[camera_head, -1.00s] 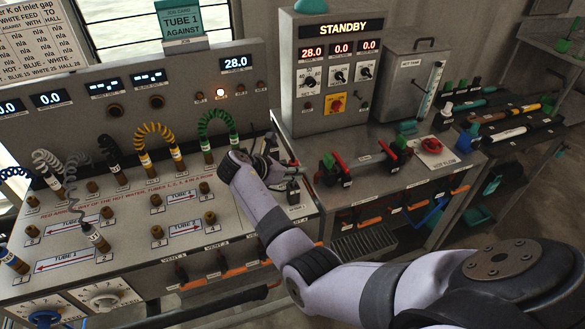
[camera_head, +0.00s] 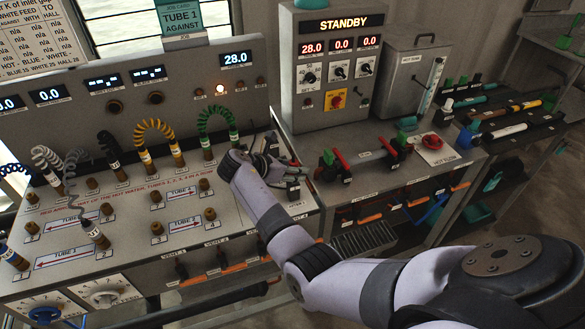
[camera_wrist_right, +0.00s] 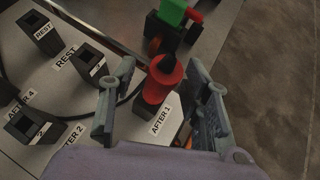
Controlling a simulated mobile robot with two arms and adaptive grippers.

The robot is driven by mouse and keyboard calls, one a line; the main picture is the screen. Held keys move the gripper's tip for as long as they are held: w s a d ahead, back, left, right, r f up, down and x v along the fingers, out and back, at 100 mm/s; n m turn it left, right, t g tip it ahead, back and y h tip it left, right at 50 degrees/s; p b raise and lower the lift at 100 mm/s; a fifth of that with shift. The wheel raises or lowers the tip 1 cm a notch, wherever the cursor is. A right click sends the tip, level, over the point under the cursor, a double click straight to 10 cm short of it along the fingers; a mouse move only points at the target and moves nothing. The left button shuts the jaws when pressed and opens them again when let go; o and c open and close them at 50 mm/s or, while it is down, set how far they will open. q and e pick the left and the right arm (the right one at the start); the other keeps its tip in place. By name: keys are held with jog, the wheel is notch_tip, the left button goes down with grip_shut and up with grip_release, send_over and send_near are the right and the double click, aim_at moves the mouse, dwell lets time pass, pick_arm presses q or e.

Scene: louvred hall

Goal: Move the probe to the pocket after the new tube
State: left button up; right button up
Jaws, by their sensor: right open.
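The probe (camera_wrist_right: 165,80) has a red body with a dark top and a dark cable. In the right wrist view it stands at the black pocket (camera_wrist_right: 148,106) beside the label "AFTER 1". My right gripper (camera_wrist_right: 168,82) is open, with one finger on each side of the probe; I cannot tell whether either touches it. In the head view my right gripper (camera_head: 283,170) is over the bench's right end, and the probe is mostly hidden there. Other black pockets (camera_wrist_right: 35,122) stand to the left, by labels "AFTER 2", "AFTER 4" and "REST". My left gripper is not in view.
A valve with a green part and red handle (camera_wrist_right: 172,14) stands just beyond the probe. Coiled coloured hoses (camera_head: 217,120) rise from the panel left of my gripper. The control box reading "STANDBY" (camera_head: 335,75) stands behind. Open floor (camera_wrist_right: 275,90) lies right of the bench edge.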

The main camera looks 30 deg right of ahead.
jog(key=shift+a+r+p, duration=0.1)
jog(key=shift+r+p, duration=0.25)
jog(key=shift+p, duration=0.1)
jog(key=r+p, duration=0.1)
jog(key=a+r+p, duration=0.1)
jog(key=r+p, duration=0.1)
jog(key=a+r+p, duration=0.1)
jog(key=p, duration=0.1)
jog(key=shift+s+r, duration=0.15)
jog(key=shift+s, duration=0.05)
jog(key=shift+a+r+b, duration=0.1)
jog(key=shift+a+b, duration=0.15)
jog(key=shift+b, duration=0.15)
jog(key=shift+a+r, duration=0.25)
jog(key=shift+r, duration=0.25)
